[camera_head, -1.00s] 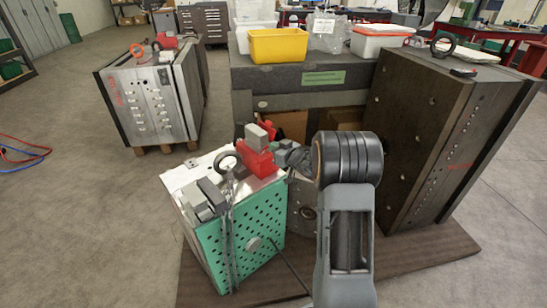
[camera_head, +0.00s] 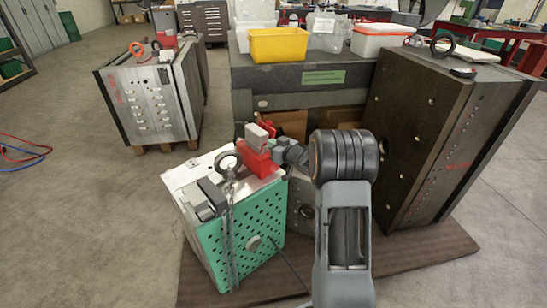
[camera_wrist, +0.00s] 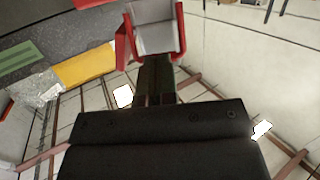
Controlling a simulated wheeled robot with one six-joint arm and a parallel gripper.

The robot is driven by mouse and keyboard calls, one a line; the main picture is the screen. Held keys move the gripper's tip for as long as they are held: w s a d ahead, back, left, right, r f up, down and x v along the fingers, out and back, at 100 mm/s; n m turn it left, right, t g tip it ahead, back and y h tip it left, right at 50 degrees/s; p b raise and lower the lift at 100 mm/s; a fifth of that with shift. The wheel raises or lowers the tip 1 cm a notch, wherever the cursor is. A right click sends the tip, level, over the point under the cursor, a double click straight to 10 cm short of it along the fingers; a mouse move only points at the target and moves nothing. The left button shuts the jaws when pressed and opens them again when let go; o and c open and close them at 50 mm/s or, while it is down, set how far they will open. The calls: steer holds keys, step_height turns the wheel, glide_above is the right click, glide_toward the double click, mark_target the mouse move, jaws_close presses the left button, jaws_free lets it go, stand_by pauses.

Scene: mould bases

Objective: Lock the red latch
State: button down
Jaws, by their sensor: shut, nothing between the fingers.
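The red latch (camera_head: 257,162) sits on the top far edge of a mould base (camera_head: 240,235) with a green perforated side. A light grey block (camera_head: 257,131) stands up at the latch, beside a red upright part. My gripper (camera_head: 279,149) is at the right side of the latch, small and partly hidden by my wrist. In the wrist view, my shut, empty fingers (camera_wrist: 155,66) point at the red latch (camera_wrist: 125,42) and its grey block (camera_wrist: 154,30). The fingertips are at or very near the latch's lower edge; I cannot tell whether they touch.
A lifting ring (camera_head: 228,160) with a chain and a grey clamp block (camera_head: 206,199) are left of the latch. A tall dark mould base (camera_head: 415,140) stands at right. A dark workbench (camera_head: 300,75) with a yellow bin (camera_head: 277,45) stands behind. The floor at left is open.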

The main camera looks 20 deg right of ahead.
stand_by(0.4)
steer(key=shift+p+v, duration=0.7)
steer(key=shift+v, duration=1.8)
steer(key=shift+r, duration=0.1)
